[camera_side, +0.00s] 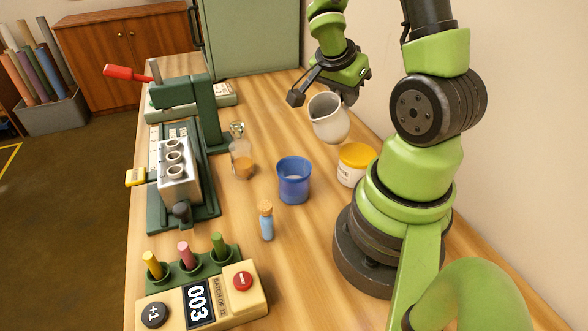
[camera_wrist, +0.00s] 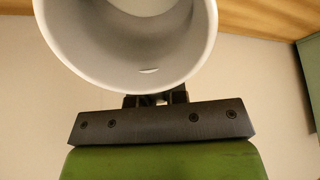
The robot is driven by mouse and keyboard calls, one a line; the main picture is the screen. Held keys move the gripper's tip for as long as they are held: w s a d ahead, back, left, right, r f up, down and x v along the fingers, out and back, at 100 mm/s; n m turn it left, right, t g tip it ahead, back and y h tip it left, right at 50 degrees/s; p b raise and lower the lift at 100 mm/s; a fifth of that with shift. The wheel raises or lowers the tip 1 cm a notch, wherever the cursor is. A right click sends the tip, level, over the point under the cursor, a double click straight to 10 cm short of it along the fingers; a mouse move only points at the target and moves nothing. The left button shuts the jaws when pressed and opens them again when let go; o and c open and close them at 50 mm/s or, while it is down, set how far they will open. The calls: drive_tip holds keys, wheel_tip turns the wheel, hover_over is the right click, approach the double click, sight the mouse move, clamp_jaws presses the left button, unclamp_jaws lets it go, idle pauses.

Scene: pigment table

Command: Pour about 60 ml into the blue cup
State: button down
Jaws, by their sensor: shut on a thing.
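My gripper (camera_side: 322,98) is shut on the pitcher. In the wrist view the pitcher (camera_wrist: 130,80) fills the top, with its open mouth toward the camera and a small pale patch inside. How much it holds cannot be told.
A glass flask (camera_side: 241,158) and a corked blue vial (camera_side: 266,220) stand nearby. A green press (camera_side: 182,165) is on the left. A counter box (camera_side: 204,296) with colored sticks is at the front.

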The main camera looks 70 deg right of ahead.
drive_tip(key=shift+s+d+r+t+y+b, duration=0.2)
drive_tip(key=shift+d+r+t+y+b, duration=0.15)
drive_tip(key=shift+d+y, duration=0.4)
drive_tip(key=shift+s+d+f+t+y, duration=0.25)
drive_tip(key=shift+d+f+t+y, duration=0.1)
drive_tip(key=shift+d+f+y, duration=0.45)
drive_tip(key=shift+s+d+f+t+y, duration=0.3)
drive_tip(key=shift+d+f+y, duration=0.15)
drive_tip(key=shift+y, duration=0.5)
drive_tip(key=shift+w+d, duration=0.1)
